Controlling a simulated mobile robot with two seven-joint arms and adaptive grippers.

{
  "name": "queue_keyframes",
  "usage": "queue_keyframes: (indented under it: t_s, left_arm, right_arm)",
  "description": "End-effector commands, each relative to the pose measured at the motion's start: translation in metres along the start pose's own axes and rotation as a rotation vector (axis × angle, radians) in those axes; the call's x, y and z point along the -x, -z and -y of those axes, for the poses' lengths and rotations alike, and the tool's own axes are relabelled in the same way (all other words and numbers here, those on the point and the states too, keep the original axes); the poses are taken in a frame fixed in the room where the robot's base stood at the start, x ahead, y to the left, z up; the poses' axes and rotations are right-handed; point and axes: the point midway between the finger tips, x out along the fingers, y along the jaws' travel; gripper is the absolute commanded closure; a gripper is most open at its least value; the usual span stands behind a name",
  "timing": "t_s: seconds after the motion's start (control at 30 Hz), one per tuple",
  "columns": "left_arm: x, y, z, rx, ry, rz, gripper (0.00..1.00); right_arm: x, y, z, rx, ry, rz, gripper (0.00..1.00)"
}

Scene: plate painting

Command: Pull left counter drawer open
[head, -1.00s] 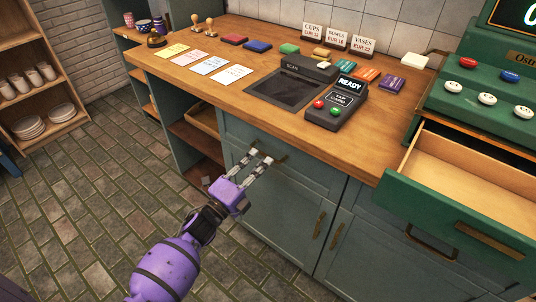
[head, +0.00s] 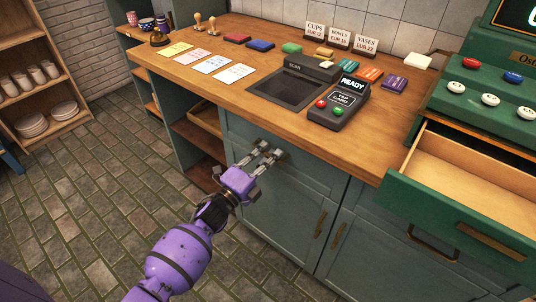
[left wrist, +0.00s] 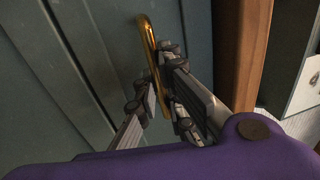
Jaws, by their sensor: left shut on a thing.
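The left counter drawer (head: 298,170) is a grey-green panel under the wooden worktop, and its front looks flush with the cabinet. Its brass handle (left wrist: 148,45) shows in the left wrist view as a gold bar between my fingers. My left gripper (head: 268,153) is at the drawer front, its fingers shut on the handle. It also shows in the left wrist view (left wrist: 157,88). In the head view the fingers hide most of the handle. My right gripper is not in view.
A green cash register drawer (head: 460,215) stands open at the right. Cabinet doors (head: 285,220) with brass handles are below the drawer. A card reader (head: 340,103) and scanner (head: 290,88) sit on the worktop. The tiled floor at the left is clear.

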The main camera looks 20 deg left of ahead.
Motion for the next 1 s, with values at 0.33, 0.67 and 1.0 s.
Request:
queue_keyframes:
  t_s: [0.33, 0.67, 1.0]
  left_arm:
    - [0.017, -0.001, 0.003, 0.000, -0.002, 0.001, 1.00]
    - [0.089, -0.001, 0.017, -0.001, -0.003, 0.003, 1.00]
    - [0.184, -0.001, 0.033, -0.001, -0.005, 0.004, 1.00]
  right_arm:
    - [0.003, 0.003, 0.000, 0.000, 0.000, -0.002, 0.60]
    - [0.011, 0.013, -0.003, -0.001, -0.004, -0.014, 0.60]
    - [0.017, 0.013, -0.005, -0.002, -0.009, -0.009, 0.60]
